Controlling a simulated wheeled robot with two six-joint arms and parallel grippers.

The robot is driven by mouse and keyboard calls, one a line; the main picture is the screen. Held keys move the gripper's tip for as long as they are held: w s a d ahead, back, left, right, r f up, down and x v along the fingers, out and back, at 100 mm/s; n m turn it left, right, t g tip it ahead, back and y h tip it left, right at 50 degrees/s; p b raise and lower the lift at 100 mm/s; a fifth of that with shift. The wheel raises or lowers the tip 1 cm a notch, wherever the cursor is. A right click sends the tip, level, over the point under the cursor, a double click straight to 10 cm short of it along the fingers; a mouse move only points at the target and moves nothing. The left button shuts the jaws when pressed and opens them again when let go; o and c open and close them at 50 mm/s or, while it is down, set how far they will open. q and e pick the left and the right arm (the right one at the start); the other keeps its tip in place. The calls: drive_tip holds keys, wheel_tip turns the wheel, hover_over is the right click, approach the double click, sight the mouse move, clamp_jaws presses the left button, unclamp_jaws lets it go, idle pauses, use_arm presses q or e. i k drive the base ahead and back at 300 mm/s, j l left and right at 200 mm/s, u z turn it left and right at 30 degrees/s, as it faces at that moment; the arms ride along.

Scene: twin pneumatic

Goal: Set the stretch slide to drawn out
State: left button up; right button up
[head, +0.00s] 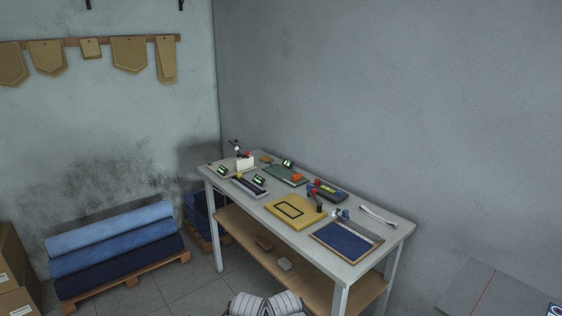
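A white work table (262,207) stands against the wall, some way ahead of me. A narrow grey rail-like fixture (248,188) lies at its near left edge, with a small green-lit display (259,180) beside it. A green board (284,175) with an orange block (297,178) lies behind it. I cannot tell for sure which fixture carries the stretch slide, or its position, as the parts are too small. Neither gripper's fingers can be seen.
The table also holds a yellow board (296,211), a blue framed panel (346,242), a dark device (327,191) and pale strips (378,215). Fabric rolls (115,248) lie on a pallet at left. A grey surface (495,296) stands at lower right.

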sight(296, 177)
drive_tip(key=i+j+z, duration=0.3)
drive_tip(key=i, duration=0.2)
drive_tip(key=i+j+z, duration=0.2)
drive_tip(key=z, duration=0.9)
drive_tip(key=j+z, duration=0.4)
drive_tip(key=j, duration=0.5)
drive_tip(key=k+j+z, duration=0.1)
drive_tip(key=j+z, duration=0.35)
drive_tip(key=j, duration=0.4)
